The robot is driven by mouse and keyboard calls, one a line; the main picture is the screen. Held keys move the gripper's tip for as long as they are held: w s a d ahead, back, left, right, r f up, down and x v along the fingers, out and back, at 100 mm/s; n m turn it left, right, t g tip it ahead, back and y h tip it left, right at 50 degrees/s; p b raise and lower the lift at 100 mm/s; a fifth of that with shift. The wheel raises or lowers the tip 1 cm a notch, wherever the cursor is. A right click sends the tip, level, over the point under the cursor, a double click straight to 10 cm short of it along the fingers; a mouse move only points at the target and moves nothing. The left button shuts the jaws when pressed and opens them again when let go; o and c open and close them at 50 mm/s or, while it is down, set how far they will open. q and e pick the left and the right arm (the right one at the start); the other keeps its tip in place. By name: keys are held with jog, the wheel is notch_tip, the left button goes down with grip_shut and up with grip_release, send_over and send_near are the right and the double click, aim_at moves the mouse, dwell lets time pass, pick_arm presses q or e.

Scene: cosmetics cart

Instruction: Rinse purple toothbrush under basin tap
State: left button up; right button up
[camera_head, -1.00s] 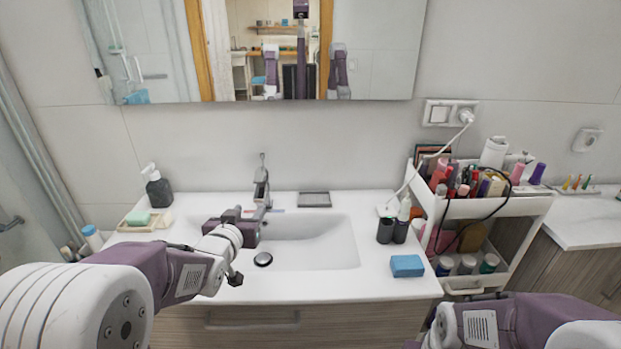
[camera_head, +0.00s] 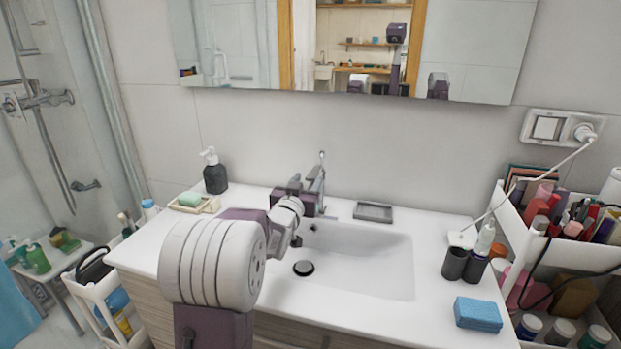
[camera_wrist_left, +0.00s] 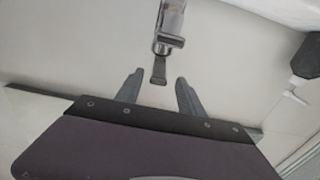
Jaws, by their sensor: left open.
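The grey metal basin tap (camera_head: 319,176) stands at the back of the white basin (camera_head: 375,265). My left gripper (camera_head: 304,197) is beside it, partly overlapping it in the head view. In the left wrist view, my left gripper (camera_wrist_left: 158,92) is open and empty. The tap (camera_wrist_left: 170,25) lies ahead, with its flat dark lever (camera_wrist_left: 158,73) near the gap between the two fingertips. I cannot tell whether a finger touches it. I cannot make out a purple toothbrush in either view. My right gripper is not in view.
A dark soap dispenser (camera_head: 214,174) and a soap dish (camera_head: 195,205) stand left of the basin. A cart (camera_head: 570,255) with a hanging cable (camera_head: 530,178) stands far right.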

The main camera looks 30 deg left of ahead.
aim_at(314, 173)
pick_arm(q)
jog(key=shift+x, duration=1.45)
jog(key=shift+d, duration=0.15)
grip_shut()
